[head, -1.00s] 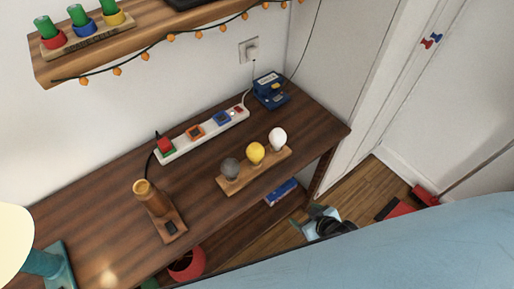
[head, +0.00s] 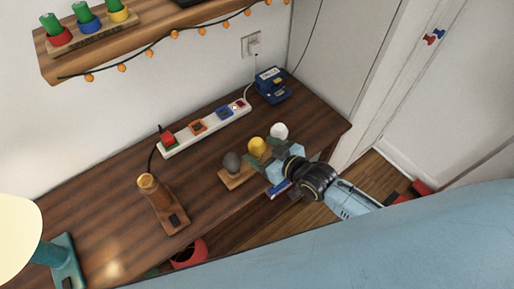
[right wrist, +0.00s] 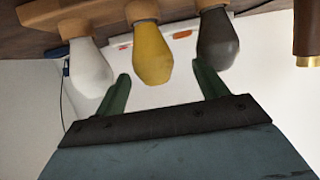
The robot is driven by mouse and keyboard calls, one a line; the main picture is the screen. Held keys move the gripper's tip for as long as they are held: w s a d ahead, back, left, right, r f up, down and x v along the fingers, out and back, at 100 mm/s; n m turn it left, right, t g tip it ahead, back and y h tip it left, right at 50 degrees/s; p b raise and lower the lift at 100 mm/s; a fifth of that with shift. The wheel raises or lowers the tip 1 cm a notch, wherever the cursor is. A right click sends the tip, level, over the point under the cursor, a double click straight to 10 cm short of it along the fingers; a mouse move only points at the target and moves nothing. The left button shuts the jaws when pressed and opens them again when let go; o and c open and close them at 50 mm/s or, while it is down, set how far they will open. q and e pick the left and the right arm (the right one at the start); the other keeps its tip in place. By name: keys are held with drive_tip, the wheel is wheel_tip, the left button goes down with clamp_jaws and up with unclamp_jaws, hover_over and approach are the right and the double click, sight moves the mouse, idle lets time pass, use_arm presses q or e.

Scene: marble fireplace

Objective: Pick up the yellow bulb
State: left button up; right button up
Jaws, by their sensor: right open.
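The yellow bulb (head: 257,145) stands in the middle of a wooden holder (head: 226,179) on the desk, between a dark grey bulb (head: 232,162) and a white bulb (head: 279,131). My right gripper (head: 262,158) is open and empty at the front of the holder, its fingers partly covering it. In the right wrist view the yellow bulb (right wrist: 152,54) lies between and just beyond the two green fingertips (right wrist: 160,78). The white bulb (right wrist: 90,70) is beside one finger and the grey bulb (right wrist: 217,40) beside the other. My left gripper is not in view.
A white power strip (head: 205,128) with coloured sockets lies behind the holder, and a blue device (head: 271,85) stands at the back right. A wooden lamp base (head: 162,204) stands to the left. A shelf (head: 140,38) hangs above the desk's back.

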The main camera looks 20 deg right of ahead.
sight(253, 143)
drive_tip(key=x, duration=0.5)
drive_tip(key=shift+w+d+f+b, duration=0.2)
drive_tip(key=shift+w+f+b, duration=0.05)
drive_tip(key=shift+w+b, duration=0.1)
drive_tip(key=c, duration=1.1)
